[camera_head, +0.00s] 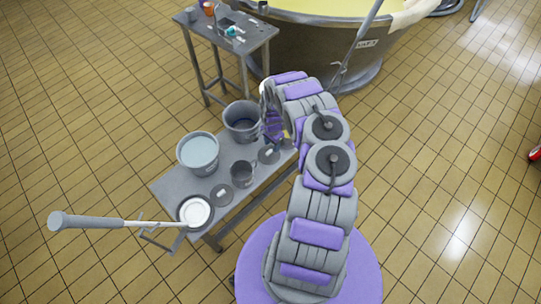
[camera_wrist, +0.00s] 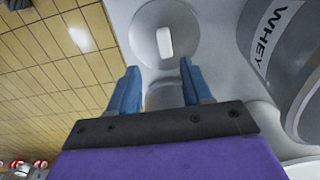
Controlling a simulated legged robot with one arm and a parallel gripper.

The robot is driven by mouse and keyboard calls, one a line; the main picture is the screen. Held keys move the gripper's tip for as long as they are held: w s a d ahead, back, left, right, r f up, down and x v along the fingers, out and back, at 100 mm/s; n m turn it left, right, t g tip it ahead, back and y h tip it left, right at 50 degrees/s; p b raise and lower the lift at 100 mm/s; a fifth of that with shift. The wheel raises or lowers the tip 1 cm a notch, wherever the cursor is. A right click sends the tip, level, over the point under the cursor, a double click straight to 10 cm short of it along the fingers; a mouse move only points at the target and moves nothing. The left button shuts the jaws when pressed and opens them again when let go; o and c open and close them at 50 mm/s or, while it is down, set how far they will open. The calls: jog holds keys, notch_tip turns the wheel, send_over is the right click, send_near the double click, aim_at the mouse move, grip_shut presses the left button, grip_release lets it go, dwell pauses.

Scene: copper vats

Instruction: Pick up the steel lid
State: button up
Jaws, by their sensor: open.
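A round grey steel lid (camera_wrist: 145,30) with a pale bar handle lies flat at the top of the wrist view, just beyond my fingertips. In the head view a grey disc (camera_head: 268,155), apparently this lid, lies at the right end of the low bench, just below my gripper (camera_head: 272,128). In the wrist view my gripper (camera_wrist: 160,78) is open, its two blue fingers apart and nothing held between them.
On the grey bench (camera_head: 172,188) stand a bucket of pale liquid (camera_head: 198,153), another bucket (camera_head: 242,121), a small pot (camera_head: 242,174) and a round dish (camera_head: 195,212). A bucket labelled WHEY (camera_wrist: 300,60) stands close right of my fingers. A vat (camera_head: 330,50) stands behind.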

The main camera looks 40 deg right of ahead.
aim_at(269, 151)
jog(key=shift+f, duration=0.5)
jog(key=shift+a+f, duration=0.1)
jog(key=shift+a, duration=0.5)
jog(key=shift+w+a+f+b, duration=0.15)
jog(key=shift+a+f+b, duration=0.1)
jog(key=shift+b, duration=0.1)
jog(key=f, duration=0.1)
jog(key=f+b, duration=0.1)
jog(key=f, duration=0.2)
jog(key=shift+w+d+b, duration=0.3)
jog(key=shift+d, duration=0.1)
jog(key=shift+d+f, duration=0.25)
jog(key=shift+f, duration=0.05)
jog(key=shift+a, duration=0.35)
jog(key=shift+a+r, duration=0.15)
jog(key=shift+a, duration=0.15)
jog(key=shift+c, duration=1.4)
jog(key=shift+d, duration=0.4)
grip_shut()
